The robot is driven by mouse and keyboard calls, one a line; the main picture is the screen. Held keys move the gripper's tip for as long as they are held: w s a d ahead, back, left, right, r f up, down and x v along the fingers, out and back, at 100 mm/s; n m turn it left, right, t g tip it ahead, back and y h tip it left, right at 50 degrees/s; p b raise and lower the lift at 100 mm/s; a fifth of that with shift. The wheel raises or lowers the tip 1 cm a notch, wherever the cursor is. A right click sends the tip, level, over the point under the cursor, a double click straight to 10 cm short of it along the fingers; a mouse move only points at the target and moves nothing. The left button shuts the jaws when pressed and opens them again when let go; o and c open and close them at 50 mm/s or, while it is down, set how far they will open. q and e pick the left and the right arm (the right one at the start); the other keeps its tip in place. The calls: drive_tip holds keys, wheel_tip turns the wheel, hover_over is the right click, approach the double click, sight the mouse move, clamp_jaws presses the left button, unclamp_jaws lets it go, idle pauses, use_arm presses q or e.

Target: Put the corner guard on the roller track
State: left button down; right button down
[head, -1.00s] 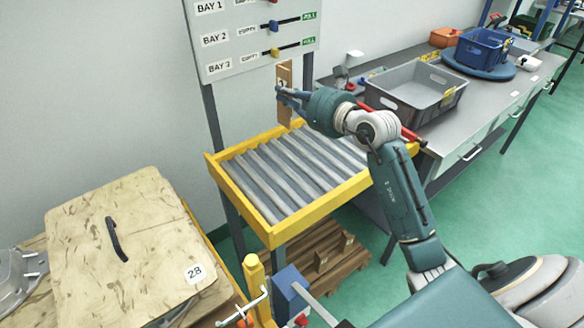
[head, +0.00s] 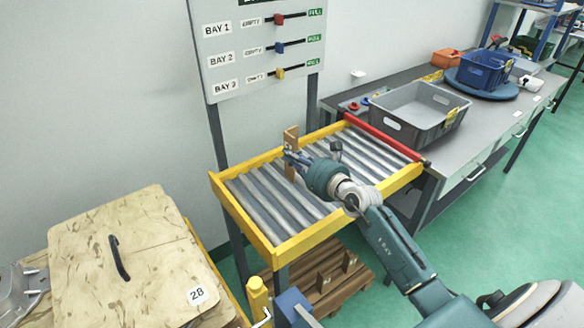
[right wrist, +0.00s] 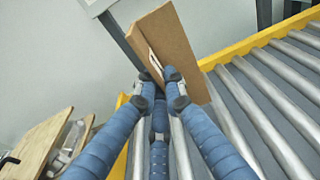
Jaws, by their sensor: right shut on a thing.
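The corner guard is a brown angled board (head: 291,138) with a small white label, which also shows in the right wrist view (right wrist: 172,42). My right gripper (head: 289,156) is shut on it, with blue fingers (right wrist: 158,86) pinching it near its lower part. The guard stands roughly upright over the left half of the roller track (head: 242,221), which has grey rollers in a yellow frame. I cannot tell whether its lower end touches the rollers. My left gripper is not in view.
A red bar (head: 382,138) runs across the track near its right end. A grey bin (head: 432,122) stands on the bench to the right. A bay board (head: 265,45) rises behind the track. A wooden lid marked 28 (head: 150,245) lies at the lower left. Rollers beside the guard are clear.

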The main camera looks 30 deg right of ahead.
drive_tip(key=shift+f+b, duration=0.35)
drive_tip(key=shift+f, duration=1.6)
drive_tip(key=c, duration=1.8)
unclamp_jaws()
drive_tip(key=shift+f, duration=0.15)
drive_tip(key=shift+c, duration=0.2)
drive_tip(key=s+d+r, duration=0.1)
drive_tip(key=s+r, duration=0.1)
drive_tip(key=s, duration=1)
drive_tip(key=shift+d+b, duration=0.3)
drive_tip(key=shift+b, duration=0.05)
